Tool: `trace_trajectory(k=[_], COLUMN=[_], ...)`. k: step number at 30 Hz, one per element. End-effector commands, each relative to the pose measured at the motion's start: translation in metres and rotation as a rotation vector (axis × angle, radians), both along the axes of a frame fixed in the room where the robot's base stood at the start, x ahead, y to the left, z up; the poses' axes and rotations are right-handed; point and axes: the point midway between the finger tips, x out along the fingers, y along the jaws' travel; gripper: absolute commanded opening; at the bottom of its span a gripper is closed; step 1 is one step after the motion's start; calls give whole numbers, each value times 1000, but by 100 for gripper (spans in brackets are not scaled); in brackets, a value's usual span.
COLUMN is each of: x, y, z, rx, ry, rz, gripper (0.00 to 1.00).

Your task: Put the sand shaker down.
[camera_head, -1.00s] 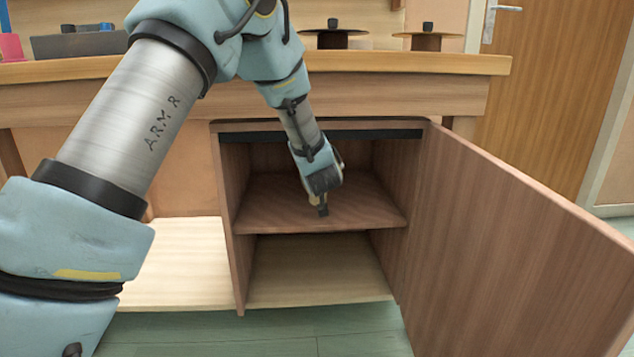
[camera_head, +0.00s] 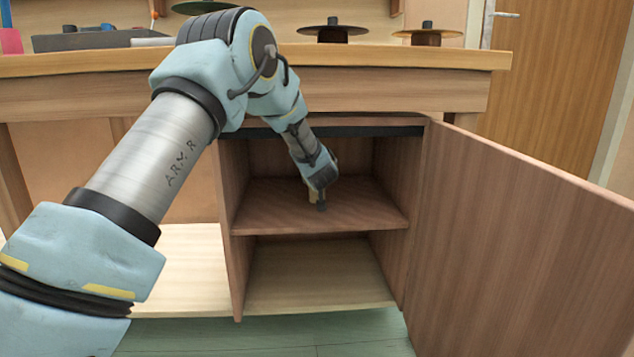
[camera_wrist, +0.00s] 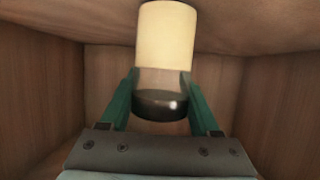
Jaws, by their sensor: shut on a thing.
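The sand shaker (camera_wrist: 165,38) is a cylinder with a cream part, a clear middle and a black end, seen at the top middle of the wrist view. My gripper (camera_wrist: 160,78) is shut on it, with a green finger on each side. In the head view my gripper (camera_head: 317,203) reaches down into the open cabinet, low over its middle shelf (camera_head: 270,212). The shaker is mostly hidden there, and I cannot tell whether it touches the shelf.
The cabinet's side walls (camera_head: 233,190) stand close on both sides. Its open door (camera_head: 520,240) swings out to the right. The counter (camera_head: 400,62) runs above, with cymbal-like discs (camera_head: 333,32) on it. The lower compartment (camera_head: 315,285) is empty.

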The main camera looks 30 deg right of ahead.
Motion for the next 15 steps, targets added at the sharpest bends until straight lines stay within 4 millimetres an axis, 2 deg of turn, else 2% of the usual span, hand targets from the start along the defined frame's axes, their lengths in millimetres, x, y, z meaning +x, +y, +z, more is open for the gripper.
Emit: trace_trajectory(k=[6, 7, 15], x=[0, 0, 0], y=[0, 0, 0], z=[-2, -2, -2], rx=[0, 0, 0], ry=[-1, -1, -1], rz=[0, 0, 0], gripper=[0, 64, 93])
